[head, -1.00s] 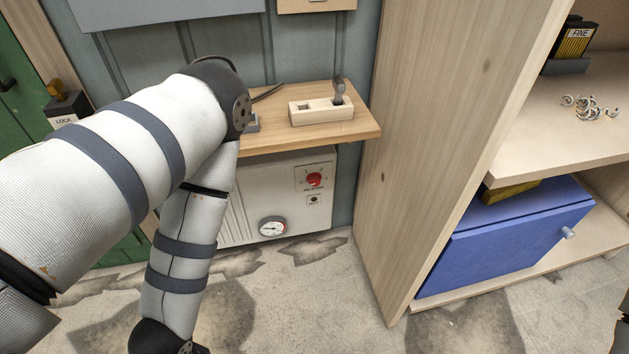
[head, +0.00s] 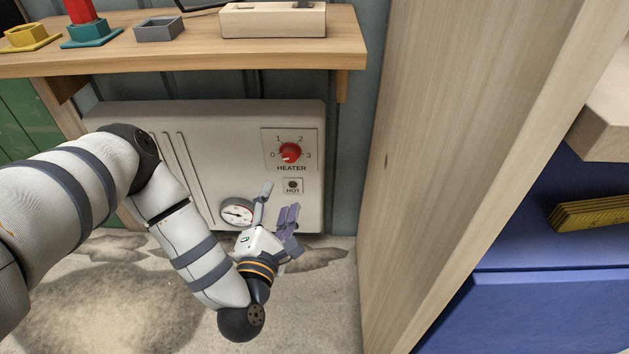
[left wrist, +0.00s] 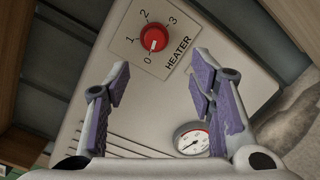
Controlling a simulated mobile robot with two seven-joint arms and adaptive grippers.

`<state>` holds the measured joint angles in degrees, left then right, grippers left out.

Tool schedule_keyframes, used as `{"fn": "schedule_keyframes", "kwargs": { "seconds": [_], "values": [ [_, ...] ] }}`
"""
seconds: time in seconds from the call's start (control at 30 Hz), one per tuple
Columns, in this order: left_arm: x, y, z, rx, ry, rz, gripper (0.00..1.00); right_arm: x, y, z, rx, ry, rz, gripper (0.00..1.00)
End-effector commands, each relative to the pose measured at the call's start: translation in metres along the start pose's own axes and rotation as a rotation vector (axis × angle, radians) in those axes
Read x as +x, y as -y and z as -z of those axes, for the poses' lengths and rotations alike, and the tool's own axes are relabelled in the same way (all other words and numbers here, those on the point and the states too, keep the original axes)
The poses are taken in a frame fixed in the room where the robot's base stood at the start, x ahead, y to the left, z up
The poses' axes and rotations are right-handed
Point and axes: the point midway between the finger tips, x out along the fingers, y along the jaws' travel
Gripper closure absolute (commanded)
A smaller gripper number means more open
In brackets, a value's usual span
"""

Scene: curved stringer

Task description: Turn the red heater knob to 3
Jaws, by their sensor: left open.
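The red heater knob (head: 289,152) sits on a white plate marked 0, 1, 2 and 3, on the front of the pale heater (head: 222,130). Its white mark points down and left, toward 0. In the left wrist view the knob (left wrist: 154,38) shows ahead of the fingers, with its mark toward 0. My left gripper (head: 279,203) is open and empty, below the knob and apart from it, its fingers pointing up toward the panel. In the left wrist view its two purple-padded fingers (left wrist: 160,76) are spread wide. My right gripper is not in view.
A small HOT indicator (head: 292,186) is below the knob, and a round gauge (head: 237,213) is beside my left gripper. A wooden shelf (head: 190,58) overhangs the heater. A tall wooden panel (head: 440,130) stands to the right, with a blue cabinet (head: 550,310) beyond it.

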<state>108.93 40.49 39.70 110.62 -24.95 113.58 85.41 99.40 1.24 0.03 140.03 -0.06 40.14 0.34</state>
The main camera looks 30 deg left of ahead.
Motion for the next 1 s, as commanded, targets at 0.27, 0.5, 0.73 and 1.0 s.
{"fn": "schedule_keyframes", "kwargs": {
  "seconds": [0.27, 0.5, 0.73, 1.0],
  "values": [
    [0.058, -0.005, -0.001, -0.01, 0.001, -0.017, 0.5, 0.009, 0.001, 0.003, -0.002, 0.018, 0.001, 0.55],
    [0.108, -0.004, -0.001, -0.008, 0.0, -0.012, 0.5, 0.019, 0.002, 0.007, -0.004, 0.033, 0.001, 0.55],
    [0.121, -0.006, -0.002, -0.009, 0.001, -0.009, 0.5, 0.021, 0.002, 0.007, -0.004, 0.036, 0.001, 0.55],
    [0.12, -0.006, -0.002, -0.008, 0.001, -0.009, 0.75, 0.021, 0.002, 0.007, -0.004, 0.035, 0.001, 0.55]
  ]
}}
